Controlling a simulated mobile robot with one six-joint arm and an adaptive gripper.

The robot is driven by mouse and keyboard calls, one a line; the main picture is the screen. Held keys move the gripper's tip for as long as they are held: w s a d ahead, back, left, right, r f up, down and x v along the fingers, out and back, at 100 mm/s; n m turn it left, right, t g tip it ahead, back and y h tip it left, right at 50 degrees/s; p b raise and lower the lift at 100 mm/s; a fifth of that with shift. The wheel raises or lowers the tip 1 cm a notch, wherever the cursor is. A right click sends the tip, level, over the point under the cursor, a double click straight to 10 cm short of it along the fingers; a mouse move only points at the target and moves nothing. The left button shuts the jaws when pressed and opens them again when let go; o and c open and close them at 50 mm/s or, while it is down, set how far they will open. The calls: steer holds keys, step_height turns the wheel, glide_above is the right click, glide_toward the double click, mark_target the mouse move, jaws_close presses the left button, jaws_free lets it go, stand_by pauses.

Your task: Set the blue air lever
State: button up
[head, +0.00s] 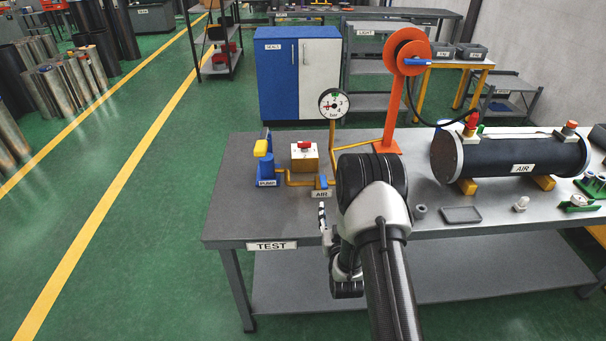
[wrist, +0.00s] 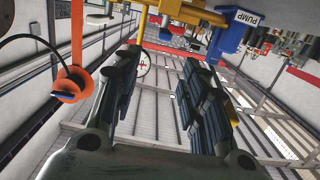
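The blue air lever (head: 323,182) is a small blue piece on the yellow pipework at the front of the test bench, just above the AIR label (head: 321,194). My gripper (head: 323,214) is in front of the bench edge, just below that label in the head view, apart from the lever. In the wrist view my gripper (wrist: 158,100) shows two dark fingers spread apart with nothing between them. A small blue part (wrist: 165,34) under the yellow piping shows beyond the fingers; I cannot tell for certain that it is the lever.
The blue pump (head: 266,170) with a yellow handle stands left of the lever, with a red-buttoned box (head: 304,156) beside it. A pressure gauge (head: 333,103) and an orange reel stand (head: 387,140) rise behind. A black AIR cylinder (head: 510,155) lies to the right.

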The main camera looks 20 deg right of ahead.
mark_target(325, 187)
steer(key=shift+t, duration=0.5)
steer(key=x, duration=0.5)
steer(key=f+b+x, duration=0.1)
steer(key=x, duration=0.4)
steer(key=f+b+x, duration=0.1)
steer(key=x, duration=0.5)
steer(key=shift+w+a, duration=0.1)
steer(key=shift+a, duration=0.15)
steer(key=shift+c, duration=0.4)
jaws_close()
